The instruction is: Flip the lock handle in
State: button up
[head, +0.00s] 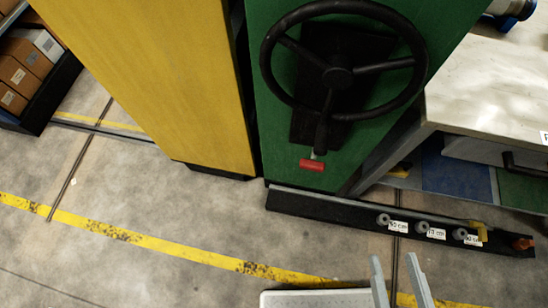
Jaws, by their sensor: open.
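The lock handle, a small red grip (312,165), sticks out below the black lever under a large black three-spoked handwheel (338,76). Both are on the front of a green cabinet (268,150). My gripper (394,258) shows at the bottom edge as two pale grey fingers set apart, with nothing between them. It is open, to the lower right of the red grip and well apart from it. The rest of the gripper is cut off by the picture's edge.
A yellow cabinet (150,75) stands left of the green one. A dark floor beam (330,212) with several labelled grey knobs (422,227) runs in front. A workbench (490,85) is at the right, and shelved boxes (22,75) at the far left. The floor at lower left is clear.

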aim_at(311, 164)
jog(key=u, duration=0.25)
jog(key=k+j+u, duration=0.45)
jog(key=k, duration=0.2)
jog(key=l, duration=0.1)
